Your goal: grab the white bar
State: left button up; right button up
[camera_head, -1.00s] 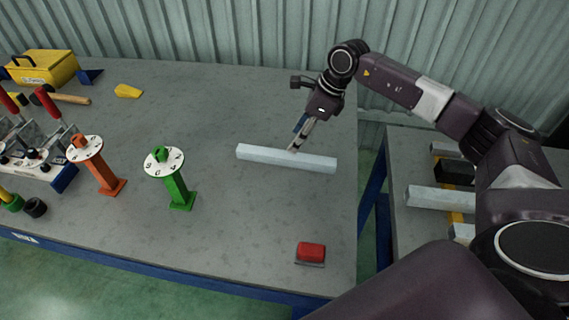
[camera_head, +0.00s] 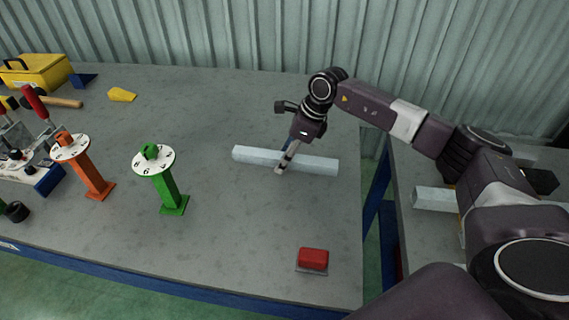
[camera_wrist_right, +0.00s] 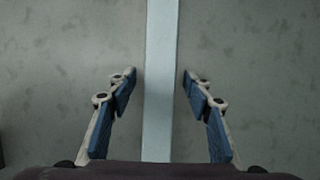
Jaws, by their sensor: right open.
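The white bar (camera_head: 315,163) lies on the grey table, long and square-edged, running roughly left to right in the head view. My right gripper (camera_head: 282,168) is over its middle, fingers pointing down. In the right wrist view the white bar (camera_wrist_right: 161,60) runs upright between the two blue-padded fingers of my right gripper (camera_wrist_right: 159,82). The fingers are open, with a gap on each side of the bar. My left gripper is not in view.
A red block (camera_head: 313,258) sits near the table's front right. A green stand (camera_head: 168,185) and an orange stand (camera_head: 92,175) with white discs are at left. A second table (camera_head: 405,165) with more bars is at right. The table around the bar is clear.

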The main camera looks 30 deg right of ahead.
jog(key=shift+r, duration=0.1)
grip_shut()
jog(key=shift+r, duration=0.1)
dwell(0.3)
